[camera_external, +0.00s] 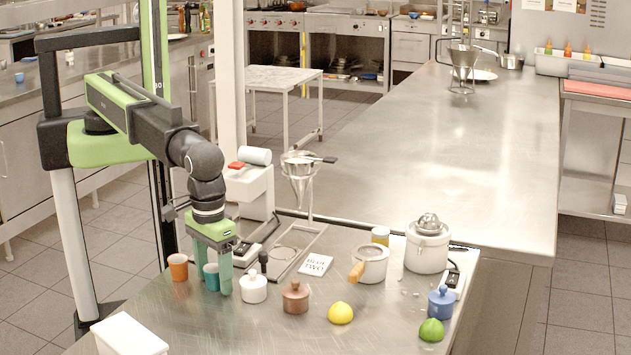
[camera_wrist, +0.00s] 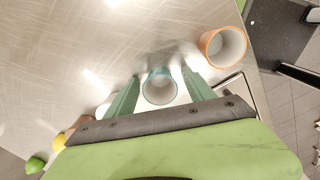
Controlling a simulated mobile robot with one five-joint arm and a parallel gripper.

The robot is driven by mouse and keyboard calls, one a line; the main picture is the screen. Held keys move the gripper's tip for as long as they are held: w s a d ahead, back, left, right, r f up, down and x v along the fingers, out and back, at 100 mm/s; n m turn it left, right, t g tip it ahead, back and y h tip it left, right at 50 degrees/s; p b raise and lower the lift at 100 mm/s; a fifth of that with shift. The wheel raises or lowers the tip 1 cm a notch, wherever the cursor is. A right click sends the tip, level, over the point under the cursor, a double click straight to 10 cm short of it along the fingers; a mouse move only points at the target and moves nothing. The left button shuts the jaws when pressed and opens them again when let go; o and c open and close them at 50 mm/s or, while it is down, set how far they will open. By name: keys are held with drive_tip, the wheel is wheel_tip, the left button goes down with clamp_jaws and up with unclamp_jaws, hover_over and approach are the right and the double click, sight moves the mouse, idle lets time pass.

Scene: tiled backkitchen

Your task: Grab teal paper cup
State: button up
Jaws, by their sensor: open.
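The teal paper cup (camera_external: 211,276) stands on the steel counter, between an orange cup and a white lidded pot. In the wrist view the teal cup (camera_wrist: 160,86) shows from above, with its open rim between my two fingers. My gripper (camera_external: 220,287) points down over it, with its green fingers around the cup in the external view. In the wrist view my gripper (camera_wrist: 157,88) is open, with a small gap showing on each side of the cup. One finger hides part of the cup in the external view.
An orange cup (camera_external: 178,267) stands close to the left. A white pot (camera_external: 253,287) is close to the right, then a brown pot (camera_external: 296,297), a lemon (camera_external: 340,313) and a lime (camera_external: 431,330). A white box (camera_external: 129,338) is at the front left.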

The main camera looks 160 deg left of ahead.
drive_tip(key=shift+r, duration=0.1)
clamp_jaws()
drive_tip(key=shift+r, duration=0.1)
wheel_tip(320, 180, up, 4)
drive_tip(key=p, duration=0.4)
drive_tip(key=shift+r+p, duration=0.15)
drive_tip(key=shift+p, duration=0.15)
drive_tip(key=s+d+r+p, duration=0.4)
drive_tip(key=d+r+p, duration=0.2)
drive_tip(key=d, duration=0.5)
drive_tip(key=shift+r, duration=0.25)
